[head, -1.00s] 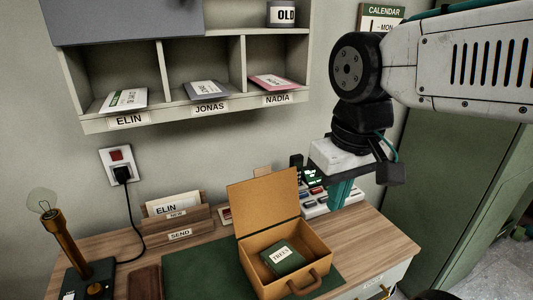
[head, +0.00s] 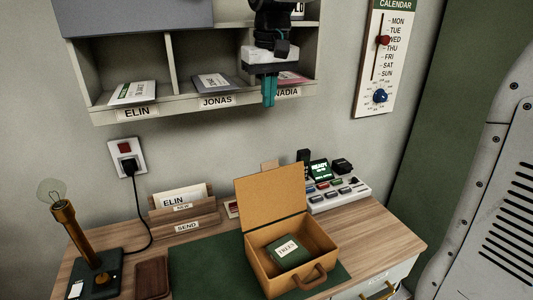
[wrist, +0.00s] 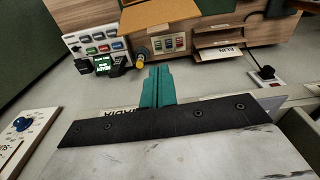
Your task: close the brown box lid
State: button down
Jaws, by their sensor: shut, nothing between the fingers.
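The brown box (head: 262,258) stands on the desk with its lid (head: 270,198) raised upright at the back. A green book labelled TREES (head: 287,252) lies inside, and a handle is on the front. In the wrist view the lid (wrist: 160,12) shows at the top, cut off by the frame edge. My gripper (head: 269,103) has teal fingers, shut and empty, pointing down in front of the NADIA cubby, above and behind the box. The fingers also show in the wrist view (wrist: 156,72), well apart from the lid.
The wall shelf (head: 190,104) holds envelopes close to my gripper. A button panel (head: 338,192) stands right of the lid, a letter holder (head: 183,212) left of it. A lamp (head: 75,235) is at far left. A calendar (head: 383,62) hangs at right. Air above the box is free.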

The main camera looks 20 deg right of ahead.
notch_tip(320, 180, down, 16)
jog(key=w, duration=0.1)
jog(key=shift+r, duration=0.1)
dwell(0.5)
